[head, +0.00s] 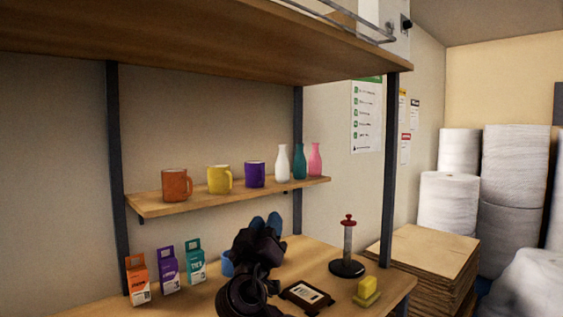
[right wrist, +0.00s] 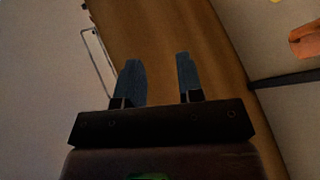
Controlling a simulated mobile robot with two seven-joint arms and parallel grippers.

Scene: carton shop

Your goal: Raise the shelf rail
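The shelf rail (head: 350,24) is a thin grey metal bar along the edge of the upper wooden shelf (head: 220,45), at the top of the head view and partly cut off by the frame. A metal bar, seemingly the same rail (right wrist: 98,50), shows beside the shelf board in the right wrist view. My right gripper (head: 266,221) points up, well below the rail, in front of the small middle shelf. Its two blue fingers are apart with nothing between them in the right wrist view (right wrist: 157,60). My left gripper is out of view.
The middle shelf (head: 150,207) holds mugs and bottles. On the bench are small cartons (head: 168,271), a black tablet-like item (head: 307,296), a red-topped post (head: 348,245) and a yellow block (head: 368,289). A dark upright (head: 390,170) stands right of my gripper.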

